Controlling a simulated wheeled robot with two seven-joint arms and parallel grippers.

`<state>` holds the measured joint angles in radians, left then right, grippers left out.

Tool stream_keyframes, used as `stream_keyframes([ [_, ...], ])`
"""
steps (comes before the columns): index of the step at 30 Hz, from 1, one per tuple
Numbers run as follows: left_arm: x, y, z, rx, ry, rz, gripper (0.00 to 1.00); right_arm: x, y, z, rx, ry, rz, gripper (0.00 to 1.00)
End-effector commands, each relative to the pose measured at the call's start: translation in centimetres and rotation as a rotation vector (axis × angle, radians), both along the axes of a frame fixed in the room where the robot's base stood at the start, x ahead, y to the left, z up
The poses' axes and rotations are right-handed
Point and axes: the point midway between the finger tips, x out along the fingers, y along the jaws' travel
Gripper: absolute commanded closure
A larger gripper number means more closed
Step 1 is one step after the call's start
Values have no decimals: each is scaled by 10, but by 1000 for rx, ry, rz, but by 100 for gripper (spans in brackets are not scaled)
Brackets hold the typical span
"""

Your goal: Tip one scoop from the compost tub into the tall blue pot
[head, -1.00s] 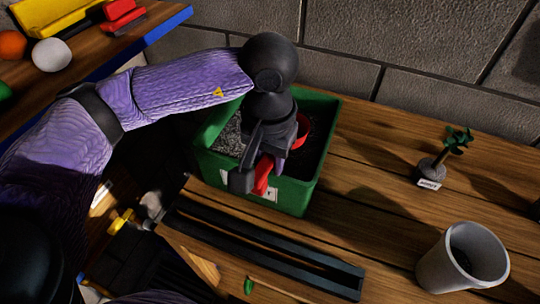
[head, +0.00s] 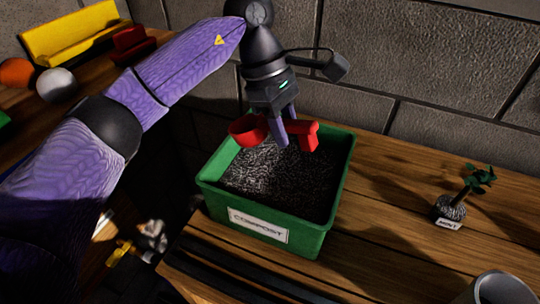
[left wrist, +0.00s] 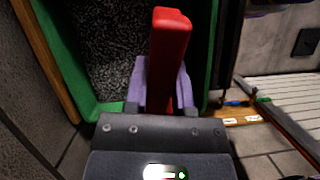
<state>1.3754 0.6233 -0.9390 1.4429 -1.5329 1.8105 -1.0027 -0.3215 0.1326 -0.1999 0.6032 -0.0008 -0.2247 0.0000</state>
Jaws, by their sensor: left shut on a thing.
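The green compost tub (head: 272,237), labelled COMPOST, stands on the wooden bench and holds dark, speckled compost. My left gripper (head: 292,143) is shut on the handle of a red scoop (head: 303,136). It holds the scoop above the back part of the tub, with the round bowl to the left. Whether the bowl holds compost cannot be seen. In the left wrist view the red handle (left wrist: 170,45) stands between the purple fingers, with the tub's green wall (left wrist: 62,55) behind. No blue pot shows. My right gripper is not in view.
A grey pot (head: 500,290) is cut off at the bottom right. A small plant (head: 452,206) with a label stands at the right. A block wall (head: 430,70) runs behind the bench. The bench between tub and plant is clear.

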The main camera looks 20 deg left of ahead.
Motion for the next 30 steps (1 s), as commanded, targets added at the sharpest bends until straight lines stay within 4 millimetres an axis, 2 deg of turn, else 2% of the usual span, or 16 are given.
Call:
stream_keyframes([
  [9, 46, -5, 49, -258, -59, 849, 100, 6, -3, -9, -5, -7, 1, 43],
  [12, 57, -6, 64, -321, -106, 1043, 100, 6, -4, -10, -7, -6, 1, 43],
  [16, 65, -5, 76, -366, -150, 1191, 100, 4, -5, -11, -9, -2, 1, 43],
  [20, 68, -5, 70, -375, -158, 1229, 100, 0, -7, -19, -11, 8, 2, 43],
  [30, 68, -5, 19, -371, -153, 1227, 100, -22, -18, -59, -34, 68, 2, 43],
])
